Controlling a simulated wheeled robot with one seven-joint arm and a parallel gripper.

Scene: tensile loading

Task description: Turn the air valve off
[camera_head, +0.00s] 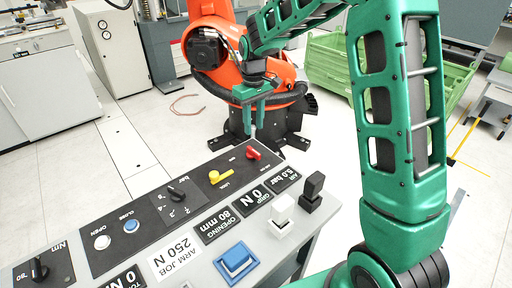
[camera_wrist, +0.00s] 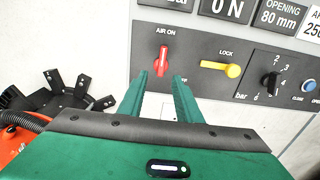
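The air valve is a small red handle (camera_head: 253,154) at the far right end of the control panel. In the wrist view the red handle (camera_wrist: 162,60) stands lengthwise up and down, under the words "AIR ON". My gripper (camera_head: 254,128) is above and beyond the panel's far edge, apart from the handle in the head view. In the wrist view its two green fingers (camera_wrist: 159,80) are spread with a gap between them, pointing towards the handle. Nothing shows between the fingers. Part of the label below the handle is hidden by the fingers.
A yellow lock lever (camera_head: 220,177) sits beside the valve, then a black bar knob (camera_head: 177,192).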

